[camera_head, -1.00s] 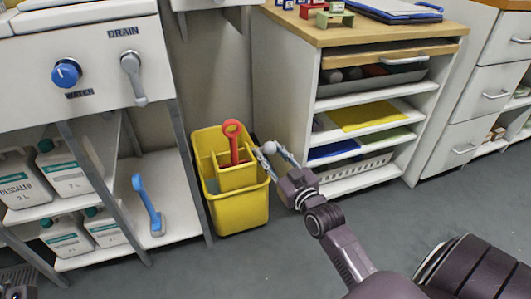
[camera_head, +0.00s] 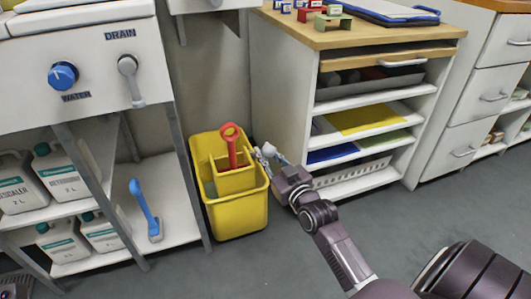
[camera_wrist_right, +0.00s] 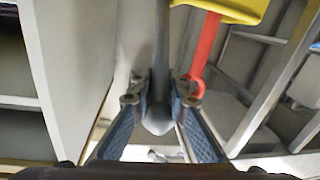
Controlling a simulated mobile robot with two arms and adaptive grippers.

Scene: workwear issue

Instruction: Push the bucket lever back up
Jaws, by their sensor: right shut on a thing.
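The yellow bucket (camera_head: 238,215) stands upright on the floor, with a yellow wringer basket in its top and a red handle (camera_head: 231,140) rising from it. The grey bucket lever (camera_wrist_right: 160,50) runs down between my fingers in the right wrist view; its rounded end shows below the fingertips. My right gripper (camera_head: 268,155) is at the bucket's right rim and shut on the lever. Its blue-padded fingers (camera_wrist_right: 160,90) sit on either side of the rod. In the head view the fingers hide most of the lever. My left gripper is not in view.
A shelf unit (camera_head: 277,95) with trays and papers stands close behind and right of the gripper. A sink cabinet with a blue knob (camera_head: 62,75) and drain lever (camera_head: 130,80) is at left, above bottles and a blue brush (camera_head: 146,208). The front floor is clear.

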